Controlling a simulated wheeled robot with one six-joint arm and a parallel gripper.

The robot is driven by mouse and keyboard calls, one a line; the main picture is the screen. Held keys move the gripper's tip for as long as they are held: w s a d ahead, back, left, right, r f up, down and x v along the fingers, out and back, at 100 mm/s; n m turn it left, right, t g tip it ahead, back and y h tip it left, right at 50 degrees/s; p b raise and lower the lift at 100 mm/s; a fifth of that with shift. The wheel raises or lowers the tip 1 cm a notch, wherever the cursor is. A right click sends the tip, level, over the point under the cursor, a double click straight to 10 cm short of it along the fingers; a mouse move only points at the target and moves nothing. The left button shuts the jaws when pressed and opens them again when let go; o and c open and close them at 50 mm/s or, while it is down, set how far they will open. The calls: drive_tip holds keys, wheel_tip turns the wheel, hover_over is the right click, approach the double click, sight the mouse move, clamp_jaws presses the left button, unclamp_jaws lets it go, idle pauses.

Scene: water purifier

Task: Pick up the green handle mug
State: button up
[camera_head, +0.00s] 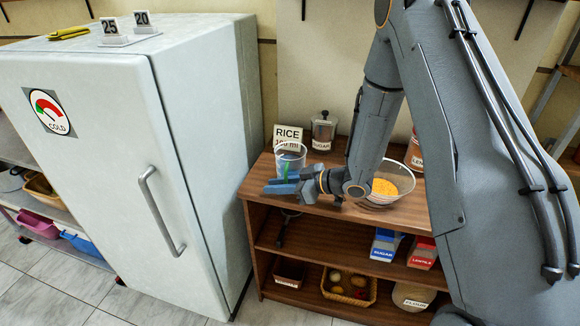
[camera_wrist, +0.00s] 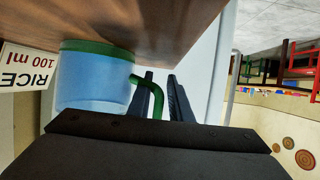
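The green handle mug (camera_head: 291,152) stands upright on the wooden shelf top, in front of the rice sign. In the wrist view, which is turned over, the mug (camera_wrist: 95,82) looks clear and bluish, with a green band at its shelf side and a green handle (camera_wrist: 159,98). My gripper (camera_head: 281,186) is at the mug's near side in the head view. In the wrist view my gripper (camera_wrist: 163,98) has its two dark fingers apart, with the handle showing between them. I cannot tell whether either finger touches the handle.
A rice sign (camera_head: 287,135) and a sugar canister (camera_head: 323,130) stand behind the mug. A clear bowl with orange contents (camera_head: 388,185) is to the right, beside my arm. A tall white fridge (camera_head: 130,150) stands close on the left.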

drive_tip(key=shift+w+a+f, duration=0.1)
drive_tip(key=shift+a, duration=0.1)
clamp_jaws()
idle(1.3)
